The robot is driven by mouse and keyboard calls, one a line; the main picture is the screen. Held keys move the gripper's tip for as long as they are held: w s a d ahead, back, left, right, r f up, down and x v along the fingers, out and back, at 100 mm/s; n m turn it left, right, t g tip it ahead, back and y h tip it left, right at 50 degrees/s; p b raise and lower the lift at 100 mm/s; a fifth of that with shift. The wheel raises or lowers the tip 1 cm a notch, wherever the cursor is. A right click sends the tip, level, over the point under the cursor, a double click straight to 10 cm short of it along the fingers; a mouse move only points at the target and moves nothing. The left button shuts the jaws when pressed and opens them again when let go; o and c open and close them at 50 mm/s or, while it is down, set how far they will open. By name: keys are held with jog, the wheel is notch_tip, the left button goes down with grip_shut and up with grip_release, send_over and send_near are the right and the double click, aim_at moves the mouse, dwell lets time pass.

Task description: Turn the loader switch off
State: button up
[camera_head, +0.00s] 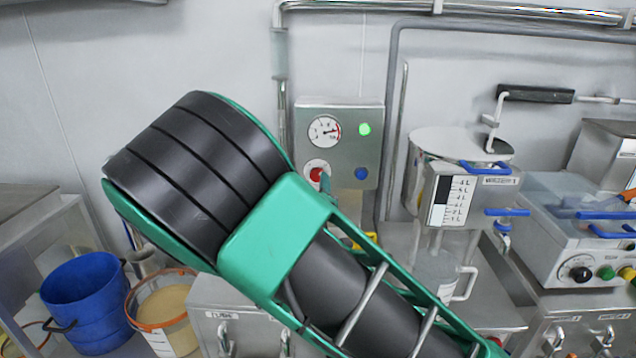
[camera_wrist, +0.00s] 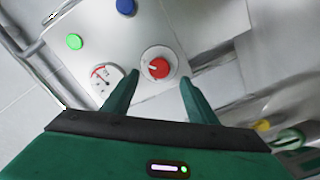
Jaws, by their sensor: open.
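The loader switch looks to be the red rotary knob (camera_wrist: 159,69) on a white round plate, on a grey metal control box (camera_head: 350,112) on the wall. In the head view the red knob (camera_head: 316,174) shows just beyond my arm. A white mark on it points to the upper left in the wrist view. My gripper (camera_wrist: 160,77) is open, its green fingers on either side of the knob in the picture; contact cannot be told. In the head view my arm hides most of the gripper. A green lamp (camera_head: 365,129) on the box is lit.
The box also carries a gauge (camera_head: 324,131) and a blue button (camera_head: 361,173). A vertical pipe (camera_head: 281,100) runs left of it. To the right stand a metal hopper (camera_head: 462,190) and a machine with knobs (camera_head: 580,245). A blue bucket (camera_head: 85,300) is lower left.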

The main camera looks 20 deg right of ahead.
aim_at(317, 177)
jog(key=shift+x, duration=3.05)
